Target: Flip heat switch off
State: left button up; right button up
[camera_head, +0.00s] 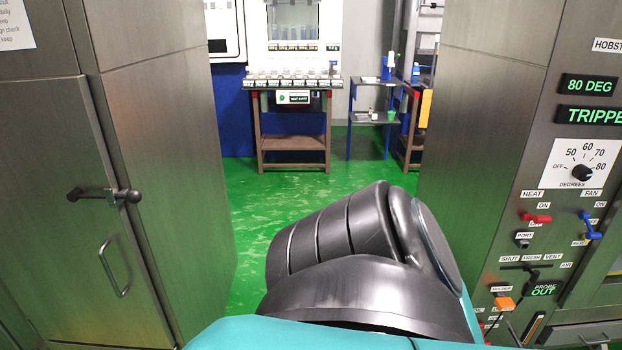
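The heat switch (536,218) is a red lever on the steel control panel at the right, under the label HEAT. An ON label sits just above it, and the label below is partly covered. The lever lies roughly sideways; I cannot tell its setting for sure. The blue fan switch (590,227) is to its right. Neither gripper shows. A large black and teal link of my own arm fills the bottom middle, left of the panel and apart from the heat switch in the picture.
Above are a degrees dial (583,172), a display reading 80 DEG (589,85) and a cut-off TRIPPE display (592,115). Below are a port, a black vent lever (532,269) and an orange piece (504,303). A steel cabinet (85,190) stands left; green floor (240,200) lies open between.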

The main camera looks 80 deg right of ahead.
aim_at(546, 219)
jog(key=z, duration=3.95)
